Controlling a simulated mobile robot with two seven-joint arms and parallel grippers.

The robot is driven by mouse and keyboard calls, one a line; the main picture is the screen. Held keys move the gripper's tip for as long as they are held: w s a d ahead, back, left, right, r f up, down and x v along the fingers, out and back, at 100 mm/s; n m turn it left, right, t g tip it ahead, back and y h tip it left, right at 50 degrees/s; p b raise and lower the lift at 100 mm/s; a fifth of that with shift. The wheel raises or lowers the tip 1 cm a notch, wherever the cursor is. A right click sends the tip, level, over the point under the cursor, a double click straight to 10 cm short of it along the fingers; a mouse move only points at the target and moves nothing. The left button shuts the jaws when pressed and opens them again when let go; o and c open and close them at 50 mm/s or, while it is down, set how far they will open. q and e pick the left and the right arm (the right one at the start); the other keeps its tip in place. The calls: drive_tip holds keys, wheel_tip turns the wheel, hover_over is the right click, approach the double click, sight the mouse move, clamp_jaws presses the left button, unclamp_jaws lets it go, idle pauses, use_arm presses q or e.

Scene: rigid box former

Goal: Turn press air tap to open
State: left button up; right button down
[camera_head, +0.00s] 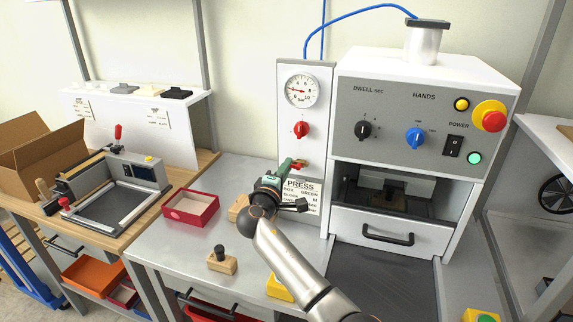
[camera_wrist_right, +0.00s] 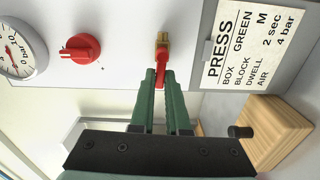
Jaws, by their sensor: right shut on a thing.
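The press air tap is a small brass fitting with a red lever (camera_wrist_right: 161,68) on the white panel. In the head view the tap (camera_head: 302,163) sits below the red knob and above the PRESS card. My right gripper (camera_head: 288,165), with green fingers, reaches it from the lower left. In the wrist view the right gripper's fingertips (camera_wrist_right: 161,78) are closed on the lever's end, and the brass body (camera_wrist_right: 163,40) shows beyond them. The fingers hide part of the lever. My left gripper is not in view.
A pressure gauge (camera_head: 301,90) and a red knob (camera_head: 301,130) are above the tap. The PRESS card (camera_head: 308,193) hangs just below. The press (camera_head: 418,110) stands to the right. A red tray (camera_head: 191,208) and a wooden block with a black knob (camera_head: 222,262) lie on the bench.

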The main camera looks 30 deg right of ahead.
drive_tip(key=shift+n, duration=0.5)
drive_tip(key=c, duration=0.9)
unclamp_jaws()
drive_tip(key=shift+f, duration=0.1)
